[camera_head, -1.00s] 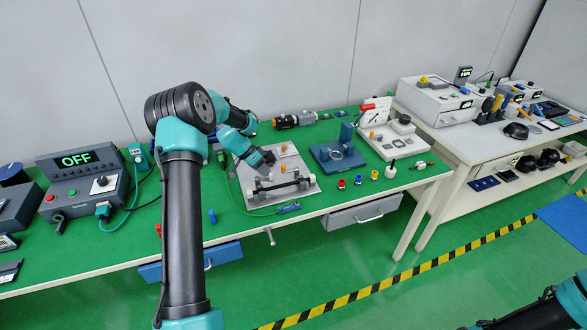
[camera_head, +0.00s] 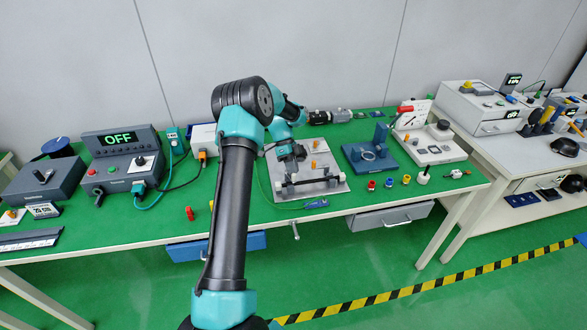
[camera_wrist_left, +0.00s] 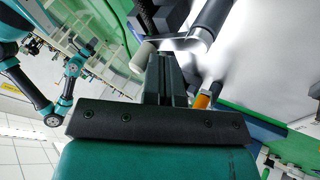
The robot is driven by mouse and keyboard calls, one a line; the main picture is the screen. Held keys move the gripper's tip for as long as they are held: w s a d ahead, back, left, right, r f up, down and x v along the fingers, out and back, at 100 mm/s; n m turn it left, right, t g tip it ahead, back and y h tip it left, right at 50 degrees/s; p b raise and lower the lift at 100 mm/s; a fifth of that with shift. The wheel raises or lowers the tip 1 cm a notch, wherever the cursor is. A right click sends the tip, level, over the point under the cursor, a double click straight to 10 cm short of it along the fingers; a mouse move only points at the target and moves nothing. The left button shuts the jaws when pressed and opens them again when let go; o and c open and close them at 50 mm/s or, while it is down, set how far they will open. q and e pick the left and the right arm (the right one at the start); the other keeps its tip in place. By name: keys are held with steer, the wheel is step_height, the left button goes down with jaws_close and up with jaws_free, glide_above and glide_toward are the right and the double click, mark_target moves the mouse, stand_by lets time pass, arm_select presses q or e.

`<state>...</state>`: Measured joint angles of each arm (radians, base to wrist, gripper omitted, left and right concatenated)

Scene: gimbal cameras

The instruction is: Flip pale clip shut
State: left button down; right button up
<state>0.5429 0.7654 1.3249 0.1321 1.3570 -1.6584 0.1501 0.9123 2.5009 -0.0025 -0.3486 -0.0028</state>
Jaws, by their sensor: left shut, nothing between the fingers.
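A grey plate (camera_head: 338,186) on the green bench carries a low fixture with a dark bar (camera_head: 312,184) and small pale pieces at the bar's ends. A pale rounded piece (camera_wrist_left: 143,55) shows beside the fingertips in the left wrist view. Which pale piece is the clip, and whether it stands open, is too small to tell. My left gripper (camera_head: 295,162) is over the plate, just behind the bar. In the left wrist view its fingers (camera_wrist_left: 166,78) are shut together with nothing between them. I cannot tell whether they touch the fixture. My right gripper is out of view.
An orange post (camera_head: 314,164) stands on the plate near the gripper. A blue fixture (camera_head: 358,168) stands to the right, with small coloured caps in front. A control box reading OFF (camera_head: 120,165) stands left. A green cable runs along the plate's front.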

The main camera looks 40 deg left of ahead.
arm_select(q)
steer(key=shift+a, duration=0.1)
steer(key=shift+w+a, duration=0.15)
steer(key=shift+a, duration=0.55)
steer(key=shift+a, duration=0.1)
steer(key=shift+w+a, duration=0.55)
steer(key=shift+w, duration=0.2)
steer(key=shift+w+a+r, duration=0.2)
steer(key=shift+w+a, duration=0.25)
steer(key=shift+w, duration=0.05)
steer(key=shift+w+a+r, duration=0.2)
steer(key=shift+w+a, duration=0.25)
steer(key=shift+w, duration=0.05)
steer(key=v, duration=0.8)
steer(key=shift+a+r, duration=0.25)
steer(key=shift+r, duration=0.1)
steer(key=shift+s, duration=0.1)
